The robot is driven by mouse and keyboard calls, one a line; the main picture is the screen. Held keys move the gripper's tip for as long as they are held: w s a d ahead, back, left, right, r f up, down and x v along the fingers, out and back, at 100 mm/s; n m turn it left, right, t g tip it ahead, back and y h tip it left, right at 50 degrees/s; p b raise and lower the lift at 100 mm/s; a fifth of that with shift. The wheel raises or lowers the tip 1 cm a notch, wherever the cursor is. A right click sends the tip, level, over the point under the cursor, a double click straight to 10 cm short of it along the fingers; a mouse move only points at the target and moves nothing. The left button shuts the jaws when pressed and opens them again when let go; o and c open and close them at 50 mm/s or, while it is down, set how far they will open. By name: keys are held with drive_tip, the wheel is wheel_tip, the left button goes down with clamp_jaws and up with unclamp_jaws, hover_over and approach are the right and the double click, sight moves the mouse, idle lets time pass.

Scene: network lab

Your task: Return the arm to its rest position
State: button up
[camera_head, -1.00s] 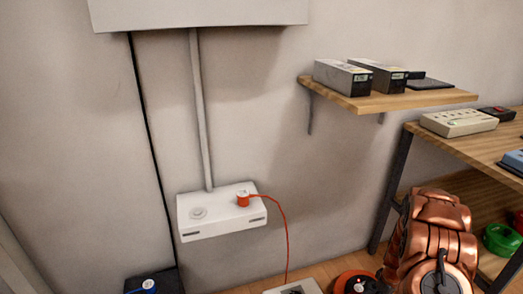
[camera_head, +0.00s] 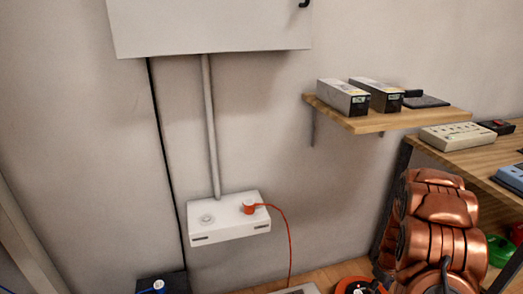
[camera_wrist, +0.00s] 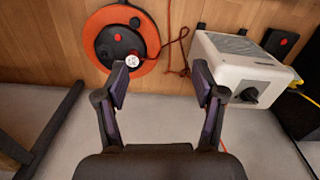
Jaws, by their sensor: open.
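My gripper (camera_wrist: 160,83) is open and empty in the wrist view, its two dark fingers wide apart. It faces down toward the wooden floor and a pale wall strip. My copper-coloured arm (camera_head: 440,225) is folded at the lower right of the head view, in front of the wooden bench; the gripper itself cannot be made out there.
An orange cable reel (camera_wrist: 120,40) and a white box with a black knob (camera_wrist: 241,70) lie on the floor. A white wall box (camera_head: 229,222) holds an orange plug (camera_head: 249,207). A shelf (camera_head: 385,122) and bench (camera_head: 470,155) stand right.

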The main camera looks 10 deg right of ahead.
drive_tip(key=s+a+r+p, duration=0.2)
drive_tip(key=a+r+p, duration=0.35)
drive_tip(key=r, duration=0.65)
drive_tip(key=s+a+r+m+p, duration=0.15)
drive_tip(key=a+r+p, duration=0.45)
drive_tip(key=r, duration=0.7)
drive_tip(key=s+a+r+p, duration=0.35)
drive_tip(key=a+r, duration=0.45)
drive_tip(key=r, duration=0.4)
drive_tip(key=s+a+r+p, duration=0.3)
drive_tip(key=s+r+p, duration=0.1)
drive_tip(key=s+r, duration=0.2)
drive_tip(key=s+a+r+g+p, duration=0.1)
drive_tip(key=s+a+r+p, duration=0.3)
drive_tip(key=r, duration=0.5)
drive_tip(key=s+a+r+m+p, duration=0.1)
drive_tip(key=s+a+r+p, duration=0.3)
drive_tip(key=s+r+p, duration=0.2)
drive_tip(key=shift+s+a+r+g, duration=0.15)
drive_tip(key=shift+s+r+g, duration=0.15)
drive_tip(key=shift+s+r, duration=0.8)
drive_tip(key=shift+s+f, duration=0.1)
drive_tip(key=shift+f, duration=0.15)
